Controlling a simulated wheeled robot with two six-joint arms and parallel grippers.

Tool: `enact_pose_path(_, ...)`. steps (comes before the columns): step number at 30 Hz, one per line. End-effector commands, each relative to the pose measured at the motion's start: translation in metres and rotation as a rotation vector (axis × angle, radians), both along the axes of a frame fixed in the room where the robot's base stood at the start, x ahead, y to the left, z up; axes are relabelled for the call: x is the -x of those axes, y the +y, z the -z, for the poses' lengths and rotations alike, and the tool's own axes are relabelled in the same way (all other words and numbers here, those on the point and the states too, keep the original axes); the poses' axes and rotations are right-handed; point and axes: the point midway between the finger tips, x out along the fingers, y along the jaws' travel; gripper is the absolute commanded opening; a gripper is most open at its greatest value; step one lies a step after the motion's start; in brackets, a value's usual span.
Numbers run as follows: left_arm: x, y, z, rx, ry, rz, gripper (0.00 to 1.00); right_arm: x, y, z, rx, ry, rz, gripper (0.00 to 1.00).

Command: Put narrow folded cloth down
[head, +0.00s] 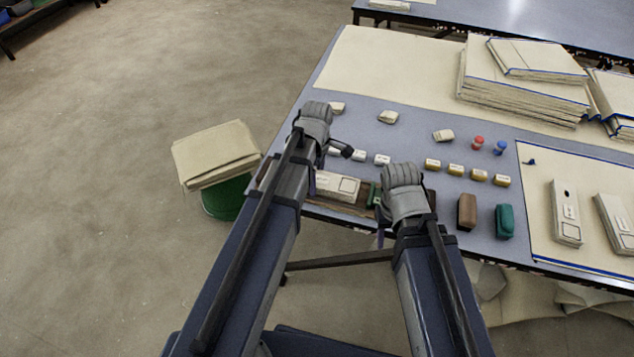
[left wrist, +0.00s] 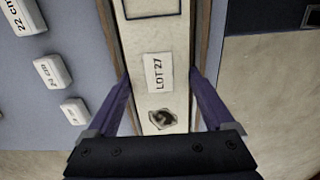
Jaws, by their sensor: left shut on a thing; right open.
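The narrow folded cloth (head: 340,187) is cream, with a printed rectangle, near the table's front left edge. In the head view my left gripper (head: 313,183) is at the cloth's left part. Brown wooden strips (left wrist: 201,45) run along both its sides; I cannot tell if it touches what is below. My right gripper (head: 380,225) is open near the cloth's right end, its fingers mostly hidden.
Small white blocks (head: 382,160) and yellow blocks (head: 456,170) stand in a row behind. A brown block (head: 467,212) and green block (head: 505,222) stand to the right. Two narrow cloths (head: 566,212) lie on a beige mat. A cloth stack (head: 520,90) is further back.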

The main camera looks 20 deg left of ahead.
Motion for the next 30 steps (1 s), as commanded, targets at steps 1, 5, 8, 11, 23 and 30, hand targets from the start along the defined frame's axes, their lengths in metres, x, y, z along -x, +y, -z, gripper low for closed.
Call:
enact_pose_path(1,0.0,0.0,0.001,0.0,0.0,0.0,0.15,0.0,0.0,0.001,0.0,0.0,0.0,0.5)
enact_pose_path(5,0.0,0.0,-0.001,0.0,0.0,0.0,0.15,0.0,0.0,-0.001,0.0,0.0,0.0,0.5)
enact_pose_path(8,0.0,0.0,0.001,0.0,0.0,0.0,0.15,0.0,0.0,0.001,0.0,0.0,0.0,0.5)
enact_pose_path(11,0.0,0.0,0.004,0.0,0.0,0.0,0.15,0.0,0.0,0.004,0.0,0.0,0.0,0.5)
enact_pose_path(23,0.001,0.0,0.002,0.0,0.002,0.0,1.0,0.0,0.0,0.002,0.0,0.0,0.0,0.5)
enact_pose_path(30,0.001,0.0,-0.01,0.0,0.001,0.0,1.0,0.0,0.0,-0.01,0.0,0.0,0.0,0.5)
